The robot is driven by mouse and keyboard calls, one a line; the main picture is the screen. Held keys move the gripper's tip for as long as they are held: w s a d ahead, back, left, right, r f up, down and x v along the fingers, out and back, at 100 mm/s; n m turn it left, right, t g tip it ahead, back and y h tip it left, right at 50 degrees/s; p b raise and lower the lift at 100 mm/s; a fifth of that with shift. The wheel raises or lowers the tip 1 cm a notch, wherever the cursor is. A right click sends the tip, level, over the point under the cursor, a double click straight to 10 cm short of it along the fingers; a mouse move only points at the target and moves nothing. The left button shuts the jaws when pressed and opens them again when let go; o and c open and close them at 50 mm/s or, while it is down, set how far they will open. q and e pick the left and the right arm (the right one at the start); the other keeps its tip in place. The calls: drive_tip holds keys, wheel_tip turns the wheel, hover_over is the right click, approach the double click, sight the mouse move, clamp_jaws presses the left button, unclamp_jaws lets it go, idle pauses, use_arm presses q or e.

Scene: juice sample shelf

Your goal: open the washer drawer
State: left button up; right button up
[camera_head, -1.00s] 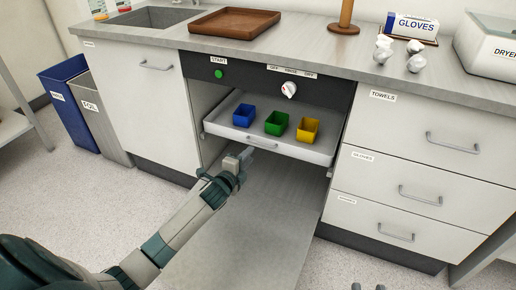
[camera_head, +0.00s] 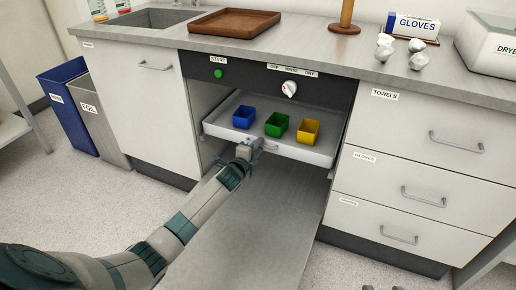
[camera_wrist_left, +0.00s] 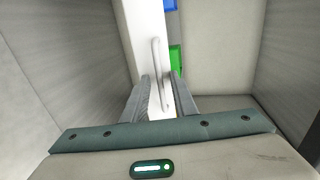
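The washer drawer (camera_head: 304,154) is a white tray under the dark control panel, with blue (camera_head: 244,116), green (camera_head: 276,124) and yellow (camera_head: 308,131) cups in it. Its front handle (camera_head: 268,147) also shows in the left wrist view (camera_wrist_left: 156,57). My left gripper (camera_head: 254,146) is at this handle. In the left wrist view its two fingers (camera_wrist_left: 161,80) stand apart on either side of the handle bar; contact cannot be told. My right gripper (camera_head: 383,288) shows only as two separated tips at the bottom edge of the head view.
The washer's lowered door (camera_head: 255,225) lies below the drawer. The panel carries a green start button (camera_head: 218,73) and a white dial (camera_head: 289,88). Cabinet drawers (camera_head: 415,195) stand at right, a cabinet door (camera_head: 135,100) at left. A brown tray (camera_head: 234,34) lies on the counter.

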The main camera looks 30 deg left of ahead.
use_arm(q)
clamp_jaws()
idle(1.4)
